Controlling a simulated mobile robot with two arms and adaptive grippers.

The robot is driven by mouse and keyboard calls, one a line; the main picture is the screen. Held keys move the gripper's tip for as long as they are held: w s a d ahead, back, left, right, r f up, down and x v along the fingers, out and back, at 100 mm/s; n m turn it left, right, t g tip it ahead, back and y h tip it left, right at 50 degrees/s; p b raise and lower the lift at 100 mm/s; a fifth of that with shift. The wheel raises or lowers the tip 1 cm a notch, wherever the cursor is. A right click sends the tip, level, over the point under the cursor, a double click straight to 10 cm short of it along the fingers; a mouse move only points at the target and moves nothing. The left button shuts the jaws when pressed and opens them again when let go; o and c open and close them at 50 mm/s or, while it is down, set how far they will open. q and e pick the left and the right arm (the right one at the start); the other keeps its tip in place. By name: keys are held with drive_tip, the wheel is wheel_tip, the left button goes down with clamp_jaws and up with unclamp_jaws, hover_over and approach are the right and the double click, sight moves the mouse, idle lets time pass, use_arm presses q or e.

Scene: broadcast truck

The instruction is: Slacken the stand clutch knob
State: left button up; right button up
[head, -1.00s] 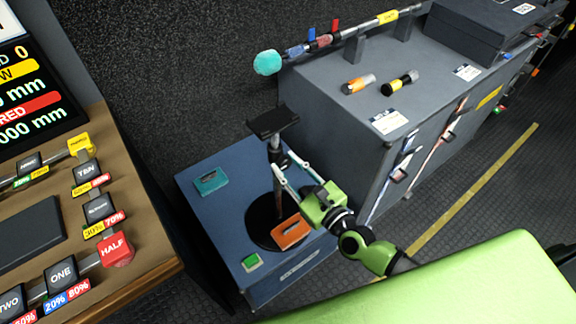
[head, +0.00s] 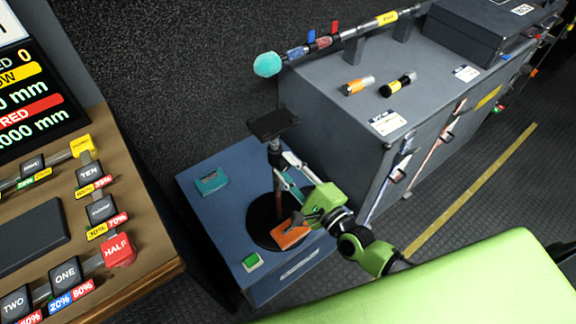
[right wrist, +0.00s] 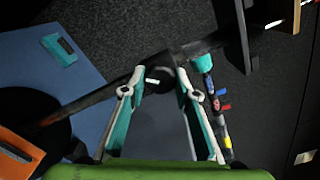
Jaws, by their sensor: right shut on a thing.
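The stand is a thin upright pole (head: 277,183) on a round black base, with a flat black plate (head: 272,123) on top. Its dark clutch knob (right wrist: 160,74), with a white mark, sits on the pole in the right wrist view. My right gripper (head: 286,169) reaches the pole from the right, below the top plate. In the right wrist view its two teal-and-white fingers (right wrist: 158,88) are shut on the knob, one at each side. In the head view the fingers mostly hide the knob. My left gripper is not in view.
The stand is on a blue case (head: 215,220) with an orange block (head: 291,236), a teal block (head: 211,181) and a green button (head: 251,262). A grey cabinet (head: 345,130) stands close behind on the right. A brown console (head: 150,235) is at left.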

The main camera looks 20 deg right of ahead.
drive_tip(key=n+p, duration=0.1)
drive_tip(key=n, duration=0.3)
drive_tip(key=shift+n, duration=0.3)
drive_tip(key=n+p, duration=0.1)
drive_tip(key=n, duration=0.3)
drive_tip(key=shift+n, duration=0.3)
drive_tip(key=n+p, duration=0.1)
drive_tip(key=n, duration=0.3)
drive_tip(key=shift+n, duration=0.3)
drive_tip(key=shift+n+p, duration=0.75)
drive_tip(key=shift+n, duration=1.45)
drive_tip(key=shift+f, duration=0.1)
drive_tip(key=o, duration=1.1)
